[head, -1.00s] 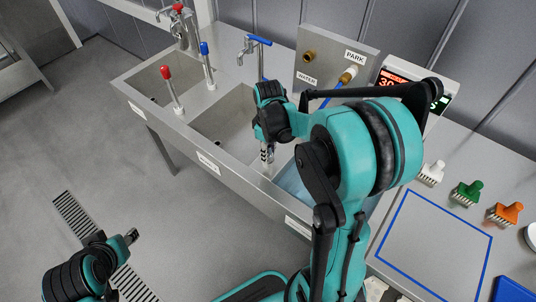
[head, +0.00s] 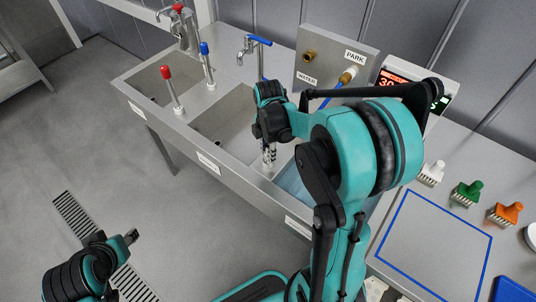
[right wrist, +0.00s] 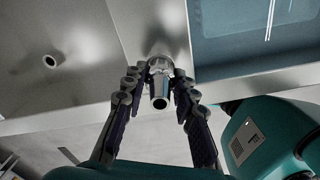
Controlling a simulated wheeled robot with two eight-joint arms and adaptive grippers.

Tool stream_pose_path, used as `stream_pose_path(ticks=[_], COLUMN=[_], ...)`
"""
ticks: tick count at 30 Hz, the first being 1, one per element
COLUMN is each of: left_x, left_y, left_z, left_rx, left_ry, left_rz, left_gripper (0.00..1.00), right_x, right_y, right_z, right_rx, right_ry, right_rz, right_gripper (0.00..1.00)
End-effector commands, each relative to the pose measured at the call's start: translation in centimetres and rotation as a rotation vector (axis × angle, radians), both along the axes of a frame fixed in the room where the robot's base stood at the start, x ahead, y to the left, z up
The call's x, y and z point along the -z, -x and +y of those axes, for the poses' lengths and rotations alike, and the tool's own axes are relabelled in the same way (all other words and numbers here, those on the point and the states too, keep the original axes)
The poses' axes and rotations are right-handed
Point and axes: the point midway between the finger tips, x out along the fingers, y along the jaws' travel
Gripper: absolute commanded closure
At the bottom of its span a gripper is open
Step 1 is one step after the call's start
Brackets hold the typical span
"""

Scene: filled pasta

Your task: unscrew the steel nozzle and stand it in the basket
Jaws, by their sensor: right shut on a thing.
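The steel nozzle (right wrist: 159,88) shows in the right wrist view as a bright metal tube with an open round end toward the camera. My right gripper (right wrist: 158,76) is shut on it, one finger on each side. A wider metal collar (right wrist: 159,51) lies beyond it; I cannot tell whether the two are joined. In the head view my right gripper (head: 268,154) points down over the steel sink unit, near the divider between two basins, and its arm hides much there. My left gripper (head: 131,237) is low at the left over the floor, its jaws unclear. I cannot make out the basket.
A middle basin (head: 222,122) and a water-filled basin (head: 292,187) flank the right gripper. Red and blue taps (head: 207,65) stand behind. White, green and orange brushes (head: 467,192) and a blue-outlined area (head: 432,245) are on the right counter.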

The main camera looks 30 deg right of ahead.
Motion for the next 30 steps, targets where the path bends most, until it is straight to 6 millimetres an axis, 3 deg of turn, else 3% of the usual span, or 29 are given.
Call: stream_pose_path(ticks=[6, 19, 27, 30], left_x=[0.00, -0.01, -0.02, -0.02], left_y=[0.00, 0.01, 0.00, 0.00], left_z=[0.00, 0.00, 0.00, 0.00], left_rx=[0.000, 0.000, 0.000, 0.000], left_ry=[0.000, 0.000, 0.000, 0.000], left_rz=[0.000, 0.000, 0.000, 0.000], left_gripper=[0.60, 0.60, 0.60, 0.60], right_x=[-0.02, -0.03, -0.07, -0.07], right_y=[0.02, 0.02, 0.02, 0.02], right_z=[0.01, 0.01, 0.01, 0.01], right_rx=[-0.295, -0.391, -0.768, -0.833], right_ry=[0.000, 0.000, 0.000, 0.000], right_rz=[0.000, 0.000, 0.000, 0.000], right_gripper=[1.00, 1.00, 1.00, 1.00])
